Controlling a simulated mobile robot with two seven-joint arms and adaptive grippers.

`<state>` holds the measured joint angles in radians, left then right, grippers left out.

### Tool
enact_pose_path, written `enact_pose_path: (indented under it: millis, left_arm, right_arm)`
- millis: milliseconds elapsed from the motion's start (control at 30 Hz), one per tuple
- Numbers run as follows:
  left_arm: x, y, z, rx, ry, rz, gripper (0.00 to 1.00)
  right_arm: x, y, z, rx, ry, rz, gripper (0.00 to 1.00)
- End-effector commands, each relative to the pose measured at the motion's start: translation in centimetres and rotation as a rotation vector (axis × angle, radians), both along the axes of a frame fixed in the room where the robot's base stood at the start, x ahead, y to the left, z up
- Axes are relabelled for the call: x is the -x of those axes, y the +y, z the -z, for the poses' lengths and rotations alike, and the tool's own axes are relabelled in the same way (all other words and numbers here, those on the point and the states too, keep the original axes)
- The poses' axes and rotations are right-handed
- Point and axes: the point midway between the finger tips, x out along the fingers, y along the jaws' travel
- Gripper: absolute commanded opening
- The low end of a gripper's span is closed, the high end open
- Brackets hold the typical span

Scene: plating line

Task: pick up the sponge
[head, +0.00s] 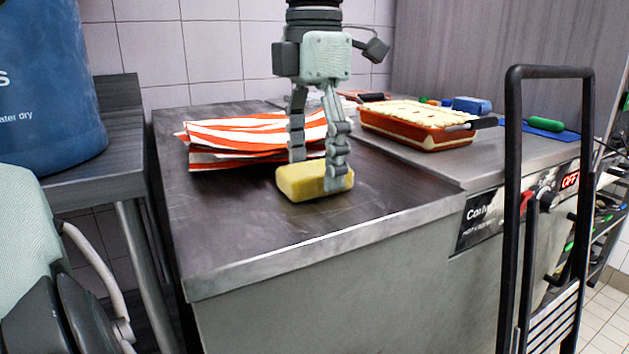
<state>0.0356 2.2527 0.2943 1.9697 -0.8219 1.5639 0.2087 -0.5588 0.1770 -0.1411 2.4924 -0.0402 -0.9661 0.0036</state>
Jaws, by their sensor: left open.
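I cannot tell whether the fingers touch the sponge. My right gripper is not in view.
Folded orange-and-white striped cloths (240,140) lie just behind the sponge. A blue barrel (45,90) is at left. The counter's front left is clear.

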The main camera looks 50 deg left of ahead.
Motion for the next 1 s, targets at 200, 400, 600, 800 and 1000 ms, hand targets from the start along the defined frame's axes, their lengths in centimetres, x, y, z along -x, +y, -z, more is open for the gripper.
enact_pose_path:
  millis: [200,400,600,800,1000]
  left_arm:
    - [0.0,0.0,0.7,0.0,-0.001,-0.001,0.76]
    - [0.0,0.0,0.7,0.0,0.0,-0.001,0.63]
    - [0.0,0.0,0.7,0.0,0.0,-0.001,0.39]
    - [0.0,0.0,0.7,0.0,-0.001,-0.001,0.31]
    - [0.0,0.0,-0.4,-0.001,-0.002,-0.002,0.31]
  right_arm:
    - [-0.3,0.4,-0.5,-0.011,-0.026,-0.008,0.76]
    - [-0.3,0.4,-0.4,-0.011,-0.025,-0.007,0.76]
    - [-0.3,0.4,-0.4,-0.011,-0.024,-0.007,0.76]
    - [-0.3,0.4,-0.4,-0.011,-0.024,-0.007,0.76]
    - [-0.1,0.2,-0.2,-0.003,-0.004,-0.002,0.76]
